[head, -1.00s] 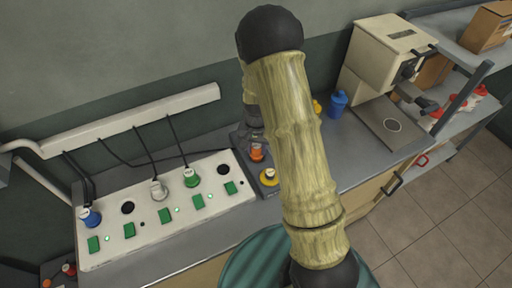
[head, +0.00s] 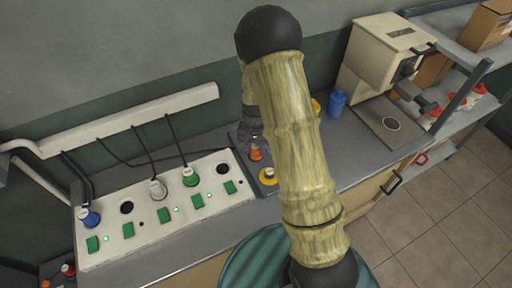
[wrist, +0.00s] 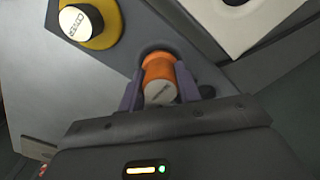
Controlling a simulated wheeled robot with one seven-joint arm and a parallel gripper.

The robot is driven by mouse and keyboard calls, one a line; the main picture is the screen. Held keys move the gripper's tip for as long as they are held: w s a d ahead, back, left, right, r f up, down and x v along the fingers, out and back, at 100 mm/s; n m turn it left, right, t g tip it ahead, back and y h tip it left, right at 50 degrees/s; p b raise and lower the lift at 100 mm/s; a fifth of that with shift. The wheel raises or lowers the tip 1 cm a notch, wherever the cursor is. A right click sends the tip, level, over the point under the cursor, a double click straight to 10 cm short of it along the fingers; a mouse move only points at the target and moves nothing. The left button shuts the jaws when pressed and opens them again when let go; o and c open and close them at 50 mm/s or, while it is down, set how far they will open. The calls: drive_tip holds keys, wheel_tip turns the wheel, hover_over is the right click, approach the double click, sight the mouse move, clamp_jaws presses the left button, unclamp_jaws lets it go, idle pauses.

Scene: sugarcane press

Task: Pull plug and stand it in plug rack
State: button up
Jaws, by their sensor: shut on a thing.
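My gripper (wrist: 159,92) is shut on an orange plug (wrist: 161,72), with one dark finger on each side of it. The orange plug (head: 256,154) also shows in the head view, beside the right end of the white socket panel. The plug is at a dark round opening in a grey plate (head: 270,186), which may be the plug rack; I cannot tell how deep it sits. The white socket panel (head: 150,230) holds blue, white and green plugs and has two empty round sockets. My arm covers part of the counter in the head view.
A yellow round piece with a white lettered top (wrist: 82,22) stands close to the gripper. A blue bottle (head: 336,103) and a cream machine (head: 375,70) stand to the right. Black cables run from a white wall duct (head: 150,118) to the plugs.

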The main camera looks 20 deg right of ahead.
drive_tip(key=shift+f, duration=0.25)
drive_tip(key=o, duration=0.7)
drive_tip(key=shift+r, duration=0.1)
drive_tip(key=shift+r+p, duration=4.3)
drive_tip(key=shift+r, duration=1.1)
